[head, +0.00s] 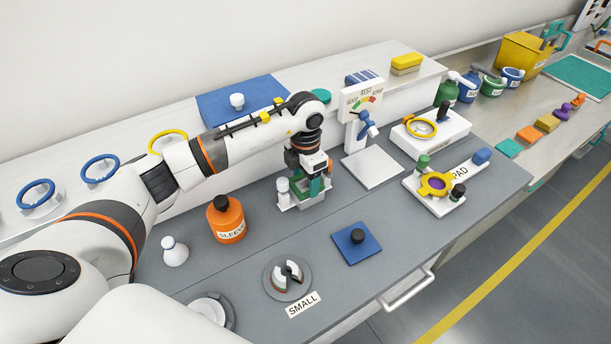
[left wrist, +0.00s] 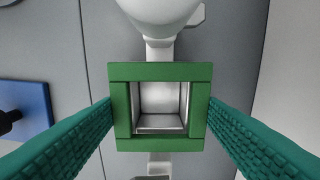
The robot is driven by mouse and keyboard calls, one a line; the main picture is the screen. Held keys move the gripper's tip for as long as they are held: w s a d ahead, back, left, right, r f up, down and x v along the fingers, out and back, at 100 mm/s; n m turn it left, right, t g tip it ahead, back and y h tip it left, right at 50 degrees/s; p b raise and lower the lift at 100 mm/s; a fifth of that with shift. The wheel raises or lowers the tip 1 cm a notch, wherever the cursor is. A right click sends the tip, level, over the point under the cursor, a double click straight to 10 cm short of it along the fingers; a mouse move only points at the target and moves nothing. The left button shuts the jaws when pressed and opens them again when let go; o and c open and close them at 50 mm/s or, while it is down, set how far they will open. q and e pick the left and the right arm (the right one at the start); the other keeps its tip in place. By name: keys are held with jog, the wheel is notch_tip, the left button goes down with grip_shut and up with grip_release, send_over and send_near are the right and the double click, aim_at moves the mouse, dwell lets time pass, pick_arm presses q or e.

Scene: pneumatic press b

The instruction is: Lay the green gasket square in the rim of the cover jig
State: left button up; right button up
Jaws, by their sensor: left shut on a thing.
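My left gripper (head: 312,190) is shut on the green gasket (left wrist: 160,71), a square frame, and points down over the cover jig (head: 290,207). In the left wrist view my teal fingers (left wrist: 160,118) press its left and right sides. Through its opening I see the pale, square inside of the jig (left wrist: 160,98). The gasket looks nearly square with the jig; I cannot tell whether it rests in the rim or is just above it. The gripper hides most of the jig in the head view. My right gripper is not in view.
An orange sleeve bottle (head: 226,220) stands left of the jig, and a blue pad with a black knob (head: 357,243) lies in front. A white gauge stand (head: 372,168) is close on the right. The grey bench between jig and blue pad is clear.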

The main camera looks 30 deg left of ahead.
pick_arm(q)
jog(key=shift+f+b, duration=0.25)
jog(key=shift+b, duration=0.15)
dwell(1.3)
jog(key=o, duration=1)
jog(key=shift+o, duration=0.2)
jog(key=shift+r, duration=0.15)
notch_tip(320, 180, up, 12)
jog(key=b, duration=0.1)
jog(key=shift+b, duration=0.35)
jog(key=shift+f, duration=0.2)
